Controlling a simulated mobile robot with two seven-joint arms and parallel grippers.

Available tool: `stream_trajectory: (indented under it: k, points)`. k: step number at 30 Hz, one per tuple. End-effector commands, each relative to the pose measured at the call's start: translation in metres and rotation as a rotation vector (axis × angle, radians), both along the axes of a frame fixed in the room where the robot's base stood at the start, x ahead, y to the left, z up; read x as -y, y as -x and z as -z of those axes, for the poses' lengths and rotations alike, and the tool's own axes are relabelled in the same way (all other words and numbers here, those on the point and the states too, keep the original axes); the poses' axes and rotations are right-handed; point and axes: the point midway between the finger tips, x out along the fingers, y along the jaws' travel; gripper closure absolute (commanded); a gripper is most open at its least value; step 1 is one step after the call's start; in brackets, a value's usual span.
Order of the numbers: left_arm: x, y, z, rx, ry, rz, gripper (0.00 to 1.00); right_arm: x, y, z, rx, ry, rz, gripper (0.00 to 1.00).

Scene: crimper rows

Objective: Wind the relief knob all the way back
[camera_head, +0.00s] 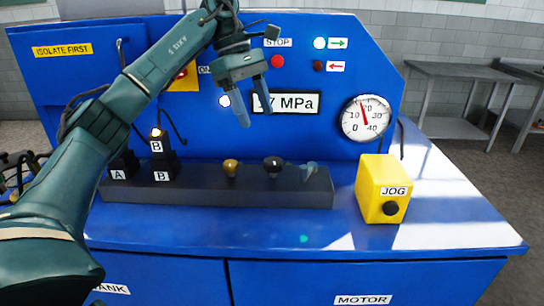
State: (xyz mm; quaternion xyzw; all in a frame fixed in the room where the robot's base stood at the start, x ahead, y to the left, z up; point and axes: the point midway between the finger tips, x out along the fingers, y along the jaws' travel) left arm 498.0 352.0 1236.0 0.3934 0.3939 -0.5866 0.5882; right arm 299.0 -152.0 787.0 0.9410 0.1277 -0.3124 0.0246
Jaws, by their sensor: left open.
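A dark manifold bar (225,192) lies along the blue bench top, carrying a yellow-brown knob (231,167), a black knob (273,166) and a grey-blue fitting (308,169). No label tells which of these is the relief knob. My left gripper (255,112) is open and empty, fingers pointing down, above the bar and in front of the pressure display (290,103). It touches none of the knobs. The display is partly covered by a finger and ends in "7 MPa". The round gauge (366,118) has its needle between 10 and 20. My right gripper is out of view.
A yellow JOG box (383,187) with a black button stands right of the bar. Black blocks marked A and B (163,168) stand at its left end, with a lit lamp above. The front bench top is clear.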

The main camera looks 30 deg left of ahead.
Motion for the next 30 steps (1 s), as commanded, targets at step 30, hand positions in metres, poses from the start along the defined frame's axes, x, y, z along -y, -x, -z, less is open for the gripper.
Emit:
stream_trajectory:
  k: [30]
  points:
    - [0.040,0.000,0.095,0.000,0.002,0.000,0.48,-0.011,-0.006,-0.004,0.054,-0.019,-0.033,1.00]
